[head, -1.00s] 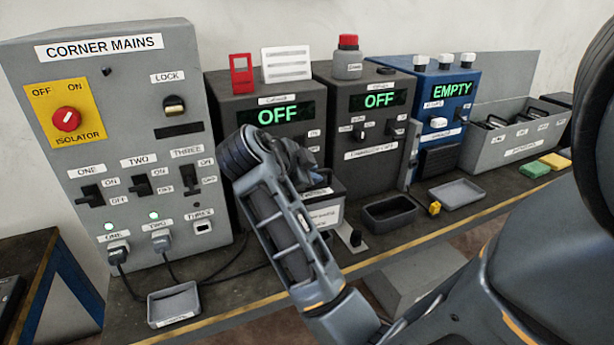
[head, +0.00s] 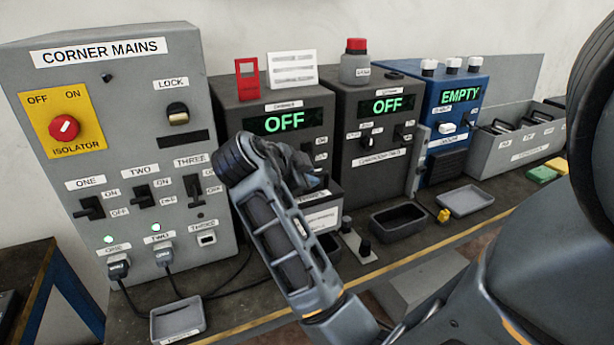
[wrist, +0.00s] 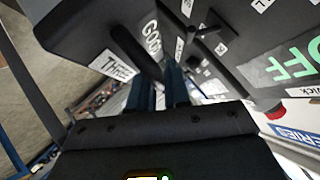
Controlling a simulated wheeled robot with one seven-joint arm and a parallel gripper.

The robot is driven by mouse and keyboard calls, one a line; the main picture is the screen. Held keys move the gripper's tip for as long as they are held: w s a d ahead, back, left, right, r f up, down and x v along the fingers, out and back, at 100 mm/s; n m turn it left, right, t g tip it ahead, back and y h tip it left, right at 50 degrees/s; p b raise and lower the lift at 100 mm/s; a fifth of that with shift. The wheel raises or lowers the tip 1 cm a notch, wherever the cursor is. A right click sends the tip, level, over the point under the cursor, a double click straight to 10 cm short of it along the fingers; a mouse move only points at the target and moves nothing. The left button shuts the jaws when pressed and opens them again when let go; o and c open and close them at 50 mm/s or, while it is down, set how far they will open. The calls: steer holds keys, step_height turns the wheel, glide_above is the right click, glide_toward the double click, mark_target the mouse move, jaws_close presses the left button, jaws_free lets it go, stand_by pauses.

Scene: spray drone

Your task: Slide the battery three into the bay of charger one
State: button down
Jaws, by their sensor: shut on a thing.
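Battery three is a dark block with white labels. In the head view it (head: 322,217) hangs beneath my wrist, low in front of charger one, partly hidden by my arm. In the wrist view its THREE label (wrist: 115,65) faces the camera. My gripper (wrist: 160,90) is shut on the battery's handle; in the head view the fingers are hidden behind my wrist. Charger one (head: 285,98) is the dark box beside the mains panel, its display reading OFF. My arm covers its lower front and bay. I cannot tell whether the battery touches the bay.
The grey mains panel (head: 120,130) stands close on the left, with cables running from its plugs. A second dark charger (head: 375,150) stands at right.

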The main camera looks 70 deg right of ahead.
mark_target(307, 196)
steer(key=shift+f+b, duration=2.3)
steer(key=shift+f, duration=0.35)
steer(key=shift+f+b, duration=3.1)
steer(key=shift+b, duration=0.1)
stand_by(1.3)
steer(key=c, duration=1)
jaws_free()
steer(key=shift+f, duration=0.2)
steer(key=shift+v, duration=4)
